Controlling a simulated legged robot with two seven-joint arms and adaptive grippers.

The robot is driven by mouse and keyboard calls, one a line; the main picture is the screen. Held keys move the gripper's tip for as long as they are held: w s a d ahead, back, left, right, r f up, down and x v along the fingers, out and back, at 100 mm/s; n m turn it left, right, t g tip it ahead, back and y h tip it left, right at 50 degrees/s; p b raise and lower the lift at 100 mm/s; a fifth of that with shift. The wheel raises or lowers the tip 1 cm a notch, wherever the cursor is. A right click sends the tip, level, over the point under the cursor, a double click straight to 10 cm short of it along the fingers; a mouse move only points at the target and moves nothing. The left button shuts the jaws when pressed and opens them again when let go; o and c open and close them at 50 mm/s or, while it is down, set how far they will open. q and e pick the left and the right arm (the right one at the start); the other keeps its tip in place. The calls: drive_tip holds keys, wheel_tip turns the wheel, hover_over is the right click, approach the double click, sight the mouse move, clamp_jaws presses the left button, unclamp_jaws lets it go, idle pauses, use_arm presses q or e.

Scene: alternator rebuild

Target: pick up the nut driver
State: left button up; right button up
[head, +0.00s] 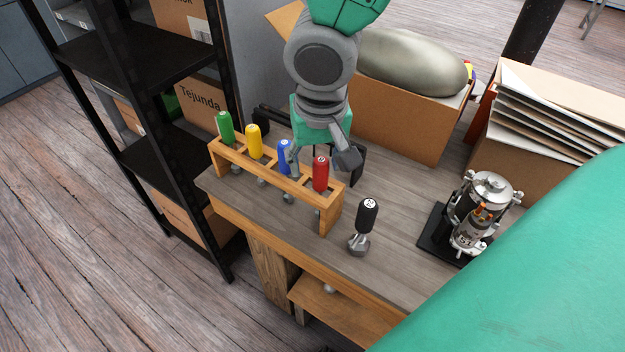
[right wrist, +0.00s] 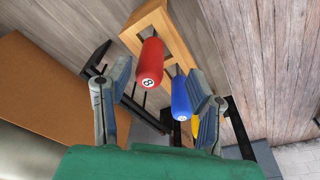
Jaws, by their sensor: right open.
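A wooden rack (head: 262,178) on the bench holds upright drivers with green (head: 225,127), yellow (head: 254,142), blue (head: 285,157) and red (head: 320,174) handles. A black-handled driver (head: 366,218) stands apart, right of the rack. I cannot tell which one the task means. My right gripper (head: 319,160) is open and empty, over the rack's red and blue end. In the right wrist view its fingers (right wrist: 158,95) are spread, with the red handle (right wrist: 150,65) and blue handle (right wrist: 181,98) showing between them; contact is not visible. The yellow handle is partly hidden there. My left gripper is not in view.
An alternator-like assembly (head: 480,215) stands on a black base at the bench's right. A cardboard box (head: 405,125) with a grey sack and a stack of cardboard (head: 545,110) are behind. A black shelf (head: 170,65) stands left. Bench around the black driver is clear.

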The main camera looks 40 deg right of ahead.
sight(321, 175)
drive_tip(key=f, duration=0.1)
drive_tip(key=d+f, duration=0.1)
drive_tip(key=f, duration=0.1)
drive_tip(key=w+d+f+b, duration=0.1)
drive_tip(key=f, duration=0.1)
drive_tip(key=shift+d+f, duration=0.2)
drive_tip(key=shift+f, duration=0.05)
drive_tip(key=shift+a+r, duration=0.15)
drive_tip(key=shift+a, duration=0.25)
drive_tip(key=shift+s+a, duration=0.1)
drive_tip(key=shift+a, duration=0.2)
drive_tip(key=shift+c, duration=1.2)
drive_tip(key=shift+a+r, duration=0.1)
drive_tip(key=shift+a, duration=0.15)
clamp_jaws()
drive_tip(key=shift+d, duration=0.55)
use_arm(q)
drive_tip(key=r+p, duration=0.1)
drive_tip(key=p, duration=0.1)
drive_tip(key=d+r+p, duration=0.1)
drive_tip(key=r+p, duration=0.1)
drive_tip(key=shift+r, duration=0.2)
use_arm(e)
wheel_tip(321, 175, up, 18)
drive_tip(key=shift+a, duration=0.1)
